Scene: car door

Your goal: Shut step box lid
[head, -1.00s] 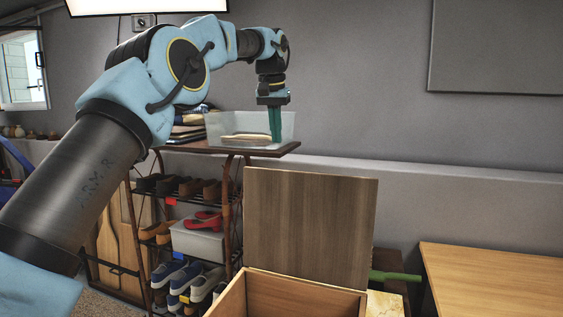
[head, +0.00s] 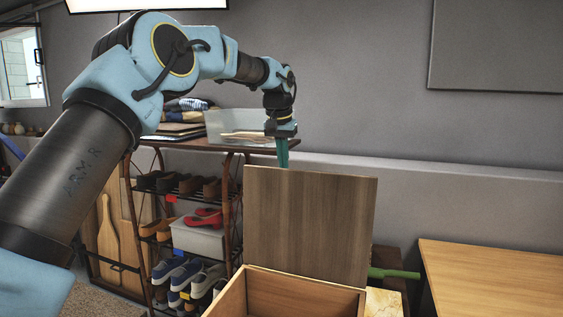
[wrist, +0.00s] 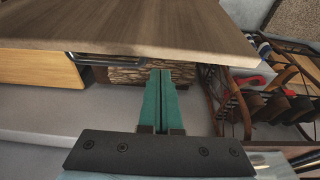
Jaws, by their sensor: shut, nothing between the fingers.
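The step box (head: 304,294) is a brown wooden box at the bottom centre of the head view, and its inside shows. Its lid (head: 308,226) stands upright, raised at the back of the box. In the wrist view the lid (wrist: 140,25) spans the top of the picture. My gripper (head: 283,163), with teal fingers, points down just behind the lid's top edge, near its left part. Its fingers (wrist: 161,75) are together and empty in the wrist view. I cannot tell whether the tips touch the lid.
A shoe rack (head: 190,230) with a top shelf and a clear bin (head: 230,124) stands behind and left. A wooden table (head: 490,285) is at the right. A green handle-like thing (head: 395,274) sticks out right of the lid. The grey wall is behind.

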